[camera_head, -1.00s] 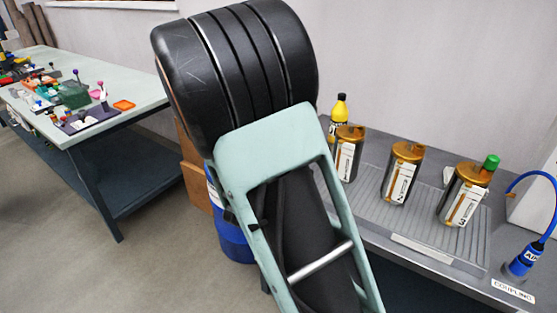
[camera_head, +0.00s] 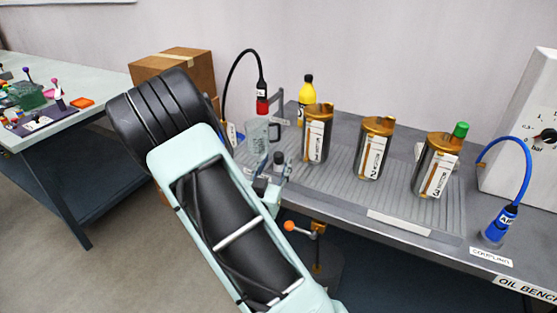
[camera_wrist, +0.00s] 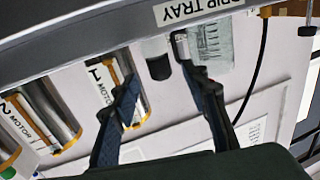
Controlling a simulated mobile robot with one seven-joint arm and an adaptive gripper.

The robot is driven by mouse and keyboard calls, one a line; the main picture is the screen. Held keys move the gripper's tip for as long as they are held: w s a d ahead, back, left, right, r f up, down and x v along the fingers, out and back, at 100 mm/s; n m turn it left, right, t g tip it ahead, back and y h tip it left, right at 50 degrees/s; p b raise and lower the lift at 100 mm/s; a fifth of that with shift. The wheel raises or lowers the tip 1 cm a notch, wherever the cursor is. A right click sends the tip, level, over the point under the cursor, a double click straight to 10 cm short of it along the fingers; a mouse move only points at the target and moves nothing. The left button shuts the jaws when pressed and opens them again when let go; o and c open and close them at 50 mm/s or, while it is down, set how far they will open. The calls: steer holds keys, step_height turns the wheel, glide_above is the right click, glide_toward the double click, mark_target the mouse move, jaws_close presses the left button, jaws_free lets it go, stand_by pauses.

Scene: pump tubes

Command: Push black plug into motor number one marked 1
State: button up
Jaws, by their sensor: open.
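Motor 1 (camera_head: 317,136) is a metal cylinder with a gold top and a white label. It stands leftmost of three motors on the bench, and its label shows upside down in the wrist view (camera_wrist: 133,98). The black plug (camera_head: 279,157) stands between the clear jug and motor 1. In the wrist view the black plug (camera_wrist: 160,67) lies just beyond and between my fingertips. My gripper (camera_wrist: 157,82) is open and empty. In the head view my gripper (camera_head: 274,177) is low at the bench's front left, partly hidden by my arm.
A clear jug (camera_head: 256,139) stands close left of the plug. Motor 2 (camera_head: 373,149) and green-plugged motor 3 (camera_head: 435,168) stand to the right. A yellow bottle (camera_head: 306,92) is behind. An orange-knobbed lever (camera_head: 290,226) is below the bench edge. The ribbed tray (camera_head: 335,195) has bare room in front.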

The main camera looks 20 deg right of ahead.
mark_target(277, 159)
steer(key=x, duration=0.4)
steer(key=shift+w+d, duration=0.1)
steer(key=shift+w, duration=0.05)
steer(key=shift+c, duration=0.6)
jaws_close()
